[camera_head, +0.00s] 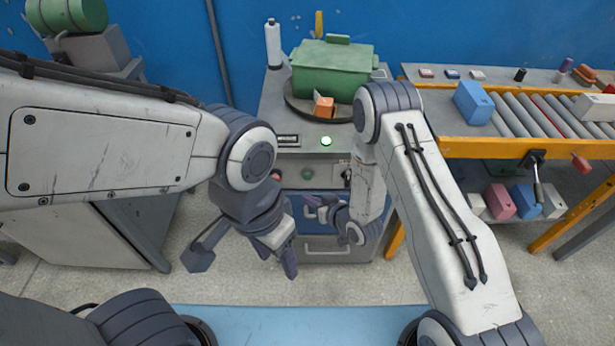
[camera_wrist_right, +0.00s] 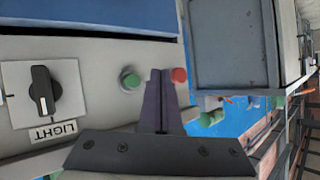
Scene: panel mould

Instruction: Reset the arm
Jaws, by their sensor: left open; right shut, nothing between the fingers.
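My left gripper (camera_head: 244,258) is open and empty, hanging above the floor in front of the grey machine cabinet (camera_head: 300,160). My right gripper (camera_head: 315,207) is shut and empty in front of the cabinet's lower front, with its fingers pointing left in the head view. In the right wrist view its closed fingers (camera_wrist_right: 160,103) appear between a green button (camera_wrist_right: 130,81) and a red button (camera_wrist_right: 180,75); I cannot tell whether they touch the panel. A black knob (camera_wrist_right: 43,90) labelled LIGHT is on the same panel.
A green mould box (camera_head: 331,68) and an orange block (camera_head: 324,107) sit on the dark round plate of the cabinet. A green lamp (camera_head: 326,141) glows in front. A roller conveyor (camera_head: 520,112) with a blue block (camera_head: 473,102) stands at right. Coloured blocks lie beneath.

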